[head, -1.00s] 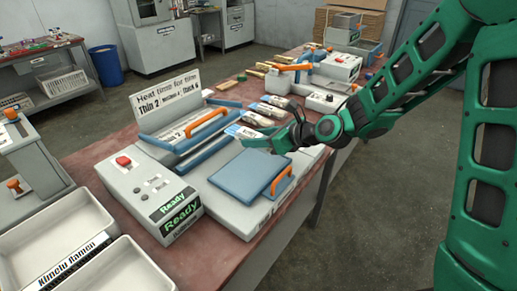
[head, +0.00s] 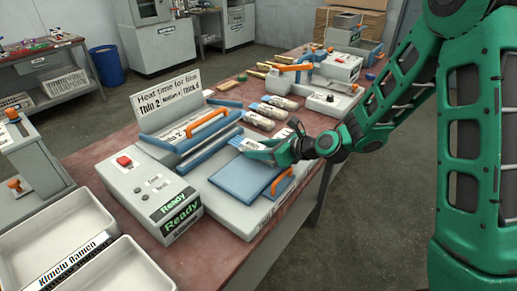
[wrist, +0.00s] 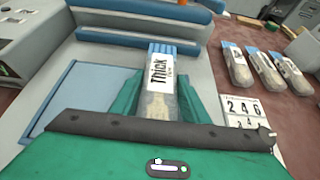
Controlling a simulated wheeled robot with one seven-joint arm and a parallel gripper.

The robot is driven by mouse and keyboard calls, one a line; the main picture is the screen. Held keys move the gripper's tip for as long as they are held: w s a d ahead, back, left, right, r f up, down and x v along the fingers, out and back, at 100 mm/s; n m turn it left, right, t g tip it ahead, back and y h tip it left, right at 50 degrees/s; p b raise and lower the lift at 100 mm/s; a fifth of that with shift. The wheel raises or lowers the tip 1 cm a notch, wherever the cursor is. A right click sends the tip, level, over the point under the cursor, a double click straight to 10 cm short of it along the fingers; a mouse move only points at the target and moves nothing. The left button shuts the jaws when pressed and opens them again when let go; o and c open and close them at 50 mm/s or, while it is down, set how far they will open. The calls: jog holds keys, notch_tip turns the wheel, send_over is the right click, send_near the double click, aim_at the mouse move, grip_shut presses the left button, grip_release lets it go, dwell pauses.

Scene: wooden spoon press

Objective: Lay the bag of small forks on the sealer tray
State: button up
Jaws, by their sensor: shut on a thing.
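My gripper (head: 262,153) is shut on a clear bag with a blue top edge and a white label reading "Thick" (wrist: 162,68). The bag lies between the green fingers (wrist: 160,100) in the wrist view; its contents are a pale shape I cannot make out as forks. In the head view the bag (head: 246,144) is mostly hidden by the gripper. The sealer (head: 185,140) has a blue bar with an orange handle and a grey bed with a flat blue panel (head: 245,180), also in the wrist view (wrist: 75,100). The gripper is beside the panel's far right part; contact is unclear.
Three similar bags (head: 270,110) lie on the red table behind the gripper. A number card (wrist: 243,110) stands to the right in the wrist view. A control box reading "Ready" (head: 150,195) is left of the panel. White bins (head: 65,240) stand front left; another machine (head: 325,75) is behind.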

jog(key=shift+f, duration=0.4)
jog(key=o, duration=1.1)
jog(key=shift+s, duration=0.1)
jog(key=shift+f, duration=0.1)
jog(key=shift+r, duration=0.25)
jog(key=v, duration=0.6)
jog(key=r+v, duration=0.1)
jog(key=v, duration=0.5)
